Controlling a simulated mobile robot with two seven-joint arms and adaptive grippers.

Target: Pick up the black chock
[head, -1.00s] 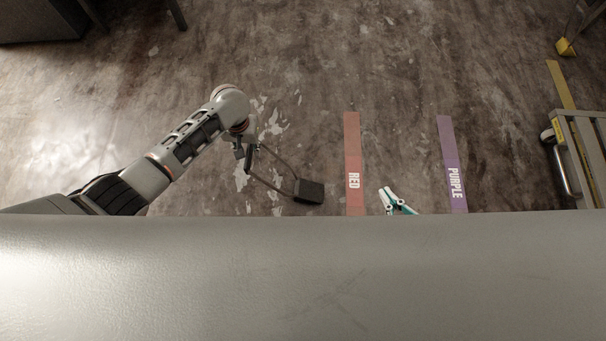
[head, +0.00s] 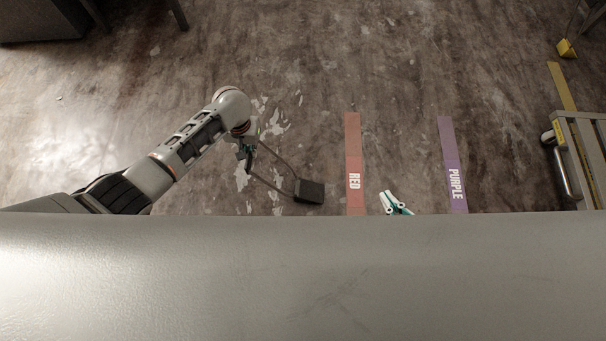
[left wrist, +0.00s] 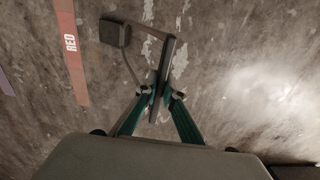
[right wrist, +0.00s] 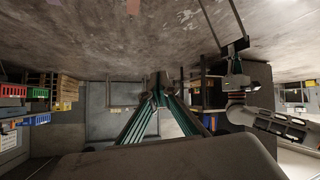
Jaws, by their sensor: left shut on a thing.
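The black chock is a dark block (head: 309,191) with a long thin loop handle (head: 271,187). It lies left of the red strip in the head view, and the block (left wrist: 115,32) is at the upper left in the left wrist view. My left gripper (head: 245,151) is at the handle's far end from the block. Its teal fingers (left wrist: 164,91) are shut on the handle's flat end bar (left wrist: 168,58). I cannot tell whether the block touches the floor. My right gripper (head: 388,195) is right of the red strip, with its tips together (right wrist: 158,84) and nothing between them.
A red strip (head: 352,150) and a purple strip (head: 448,150) are marked on the worn floor. A grey cart (head: 580,150) stands at the right, with a yellow-footed leg (head: 566,47) beyond it. The floor around the handle is clear.

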